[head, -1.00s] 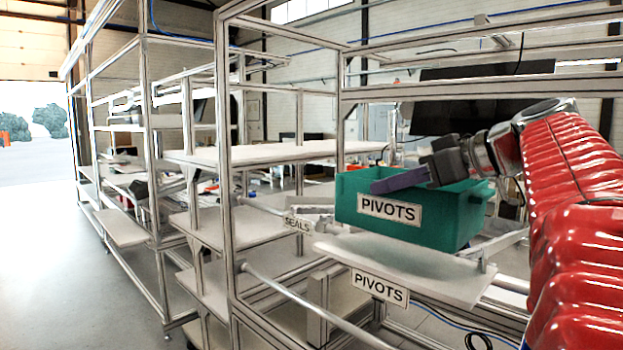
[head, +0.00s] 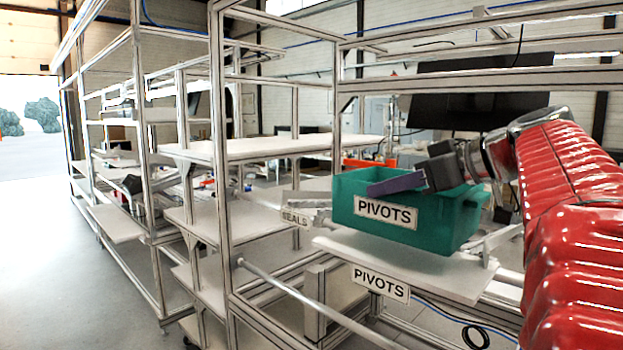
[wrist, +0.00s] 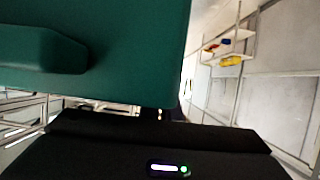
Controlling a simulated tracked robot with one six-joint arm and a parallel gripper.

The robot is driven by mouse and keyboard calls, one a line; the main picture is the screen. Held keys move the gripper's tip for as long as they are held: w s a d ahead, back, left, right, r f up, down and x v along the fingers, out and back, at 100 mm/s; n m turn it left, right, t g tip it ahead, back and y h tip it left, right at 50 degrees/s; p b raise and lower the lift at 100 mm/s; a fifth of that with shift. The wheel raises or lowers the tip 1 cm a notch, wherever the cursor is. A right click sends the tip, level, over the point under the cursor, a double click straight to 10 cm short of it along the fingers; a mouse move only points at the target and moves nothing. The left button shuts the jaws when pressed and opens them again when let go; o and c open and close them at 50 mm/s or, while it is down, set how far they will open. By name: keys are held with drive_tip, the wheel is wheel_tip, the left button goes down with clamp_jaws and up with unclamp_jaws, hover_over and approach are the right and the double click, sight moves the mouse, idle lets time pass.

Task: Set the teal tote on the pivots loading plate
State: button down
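The teal tote (head: 345,205), with a PIVOTS label on its front, is upright over the pivots loading plate (head: 420,272), a pale shelf with a PIVOTS tag on its front edge. My gripper (head: 398,184) reaches in from the right and is shut on the tote's upper wall. One purple-grey finger lies across the front rim; the other finger is hidden. Whether the tote's underside touches the plate cannot be told. In the wrist view the tote's teal wall (wrist: 130,75) fills the upper left, close to the dark gripper body.
Metal uprights (head: 221,180) and an overhead rail (head: 470,82) frame the bay. A dark monitor (head: 470,98) is behind the tote. A small bracket (head: 487,250) stands at the plate's right end.

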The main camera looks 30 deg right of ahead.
sight(456, 200)
drive_tip(key=shift+f, duration=2.4)
drive_tip(key=c, duration=1.9)
unclamp_jaws()
drive_tip(key=shift+s, duration=0.1)
drive_tip(key=v, duration=1.3)
drive_tip(key=shift+s+d, duration=0.15)
drive_tip(key=shift+s, duration=0.15)
